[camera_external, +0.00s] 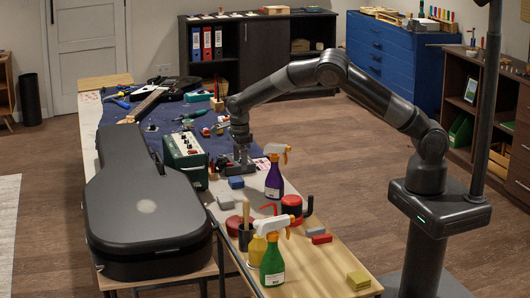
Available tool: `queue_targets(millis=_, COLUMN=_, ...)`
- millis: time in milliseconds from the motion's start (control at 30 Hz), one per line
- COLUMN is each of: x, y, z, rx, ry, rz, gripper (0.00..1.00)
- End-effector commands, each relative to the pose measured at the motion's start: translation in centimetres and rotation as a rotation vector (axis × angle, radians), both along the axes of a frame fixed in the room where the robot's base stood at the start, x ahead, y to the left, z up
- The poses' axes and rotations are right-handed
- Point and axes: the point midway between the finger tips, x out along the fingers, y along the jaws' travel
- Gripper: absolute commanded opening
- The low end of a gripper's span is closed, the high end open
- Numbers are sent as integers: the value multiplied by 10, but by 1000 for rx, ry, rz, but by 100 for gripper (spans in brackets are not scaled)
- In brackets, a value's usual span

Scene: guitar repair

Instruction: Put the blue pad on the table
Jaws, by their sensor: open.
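The blue pad (236,182) is a small block near the middle of the long work table (335,262), in front of the green amplifier-like box. It appears to rest on the table surface, though its underside is too small to make out. My gripper (240,167) points down just behind and above the blue pad, with its jaws open. No object shows between the fingers, and the gap between gripper and pad is hard to judge.
A purple spray bottle (274,180) stands close to the right. A grey block (225,201) lies in front. The green box (186,160) and black guitar case (147,205) stand left. A green spray bottle (272,262), red pad (320,238) and yellow pads (358,280) are nearer the front.

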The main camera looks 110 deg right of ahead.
Motion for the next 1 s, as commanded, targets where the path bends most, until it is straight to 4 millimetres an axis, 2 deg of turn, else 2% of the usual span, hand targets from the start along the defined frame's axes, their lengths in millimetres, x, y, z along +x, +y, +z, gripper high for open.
queue_targets(millis=100, x=1, y=0, z=25, rx=0, ry=-3, rz=0, gripper=75)
queue_targets(millis=200, x=1, y=0, z=40, rx=0, ry=-2, rz=0, gripper=75)
queue_targets(millis=367, x=0, y=1, z=55, rx=0, ry=-2, rz=3, gripper=75)
queue_targets(millis=467, x=0, y=8, z=66, rx=4, ry=-12, rz=42, gripper=75)
queue_targets(millis=567, x=-3, y=25, z=86, rx=12, ry=-38, rz=140, gripper=75)
queue_targets(millis=667, x=-8, y=51, z=115, rx=18, ry=-76, rz=297, gripper=75)
queue_targets(millis=867, x=-27, y=112, z=170, rx=10, ry=-153, rz=664, gripper=75)
queue_targets(millis=1000, x=-48, y=155, z=203, rx=-13, ry=-202, rz=929, gripper=75)
